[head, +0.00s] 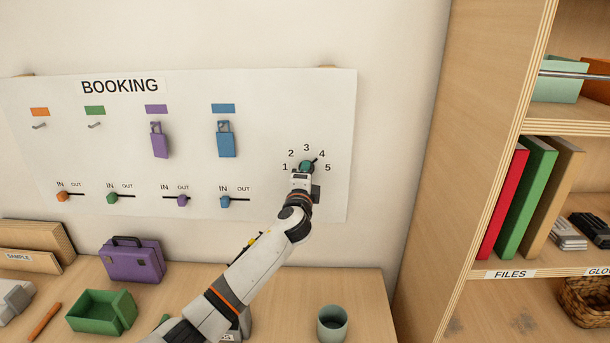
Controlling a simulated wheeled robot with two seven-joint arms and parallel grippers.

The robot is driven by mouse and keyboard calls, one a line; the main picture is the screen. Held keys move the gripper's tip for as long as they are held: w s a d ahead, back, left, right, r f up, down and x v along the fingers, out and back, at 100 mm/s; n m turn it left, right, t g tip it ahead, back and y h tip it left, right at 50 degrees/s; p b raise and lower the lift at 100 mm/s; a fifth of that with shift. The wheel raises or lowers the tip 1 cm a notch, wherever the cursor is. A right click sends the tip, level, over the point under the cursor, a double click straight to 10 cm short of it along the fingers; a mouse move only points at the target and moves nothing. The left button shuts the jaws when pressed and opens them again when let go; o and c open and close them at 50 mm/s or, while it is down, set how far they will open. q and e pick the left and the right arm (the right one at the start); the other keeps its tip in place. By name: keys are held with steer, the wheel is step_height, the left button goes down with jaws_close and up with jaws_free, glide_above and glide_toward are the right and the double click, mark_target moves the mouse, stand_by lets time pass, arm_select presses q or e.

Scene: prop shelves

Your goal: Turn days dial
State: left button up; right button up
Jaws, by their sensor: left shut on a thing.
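The days dial (307,166) is a small teal knob at the right end of the white booking board (270,120). The numbers 1 to 5 stand in an arc around it. Its dark pointer shows at the upper right, toward the 4. My left gripper (304,171) is at the dial and shut on it, covering its lower part. My left arm reaches up to it from the bottom of the head view. My right gripper is not in view.
The board also has a purple tag (160,140), a blue tag (226,140) and several IN/OUT sliders. Below, the desk holds a purple case (132,260), a green tray (102,312) and a cup (332,323). A wooden shelf (480,130) stands at right.

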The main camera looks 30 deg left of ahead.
arm_select(q)
steer(key=shift+a+r, duration=0.15)
steer(key=shift+r, duration=0.5)
steer(key=o, duration=0.8)
steer(key=shift+c, duration=0.2)
steer(key=shift+o, duration=0.6)
steer(key=shift+w+f, duration=0.1)
steer(key=shift+f, duration=0.25)
steer(key=b+v, duration=0.4)
steer(key=v, duration=0.8)
